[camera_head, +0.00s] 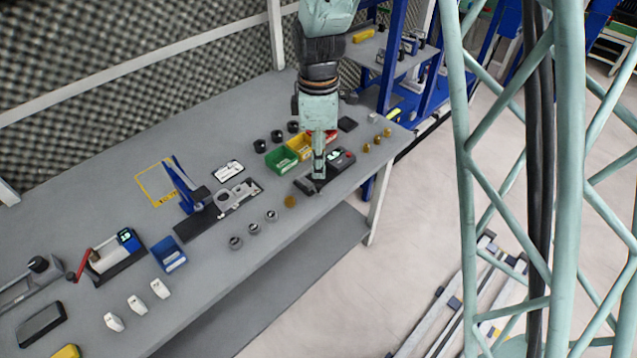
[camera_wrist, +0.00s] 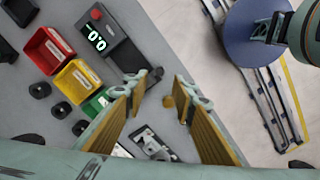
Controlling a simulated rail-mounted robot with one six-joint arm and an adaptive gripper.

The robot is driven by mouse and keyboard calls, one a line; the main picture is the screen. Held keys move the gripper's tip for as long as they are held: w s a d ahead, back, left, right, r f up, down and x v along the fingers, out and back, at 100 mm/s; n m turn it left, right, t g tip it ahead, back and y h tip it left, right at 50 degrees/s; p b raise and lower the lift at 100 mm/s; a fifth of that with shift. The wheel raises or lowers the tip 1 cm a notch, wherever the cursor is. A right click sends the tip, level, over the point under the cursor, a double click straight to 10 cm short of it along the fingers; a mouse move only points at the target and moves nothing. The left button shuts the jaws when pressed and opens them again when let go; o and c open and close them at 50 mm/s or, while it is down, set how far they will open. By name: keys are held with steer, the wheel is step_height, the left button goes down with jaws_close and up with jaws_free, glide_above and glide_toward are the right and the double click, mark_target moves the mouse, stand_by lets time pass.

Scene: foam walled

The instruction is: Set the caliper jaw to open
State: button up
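The caliper is a dark box-like device with a lit green display and a red button, at the table's right part in the head view (camera_head: 341,164). In the wrist view the caliper (camera_wrist: 117,52) lies beyond my left finger, and its display seems to read about 0.0. Its dark jaw end (camera_wrist: 153,76) points toward the space between my fingers; whether the jaw is open or shut is unclear. My gripper (camera_head: 318,178) points down over the caliper's near end. In the wrist view my gripper (camera_wrist: 162,90) is open, its fingers wide apart with nothing held.
Green (camera_head: 282,159), yellow (camera_head: 299,147) and red bins stand just behind the caliper. A brass disc (camera_head: 290,201) lies near the table's front edge, with several brass pieces (camera_head: 377,139) to the right. A dark plate with grey parts (camera_head: 237,197) lies left.

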mark_target(318, 186)
steer(key=shift+f+b, duration=0.6)
steer(key=shift+f, duration=3.3)
steer(key=shift+c, duration=0.4)
jaws_close()
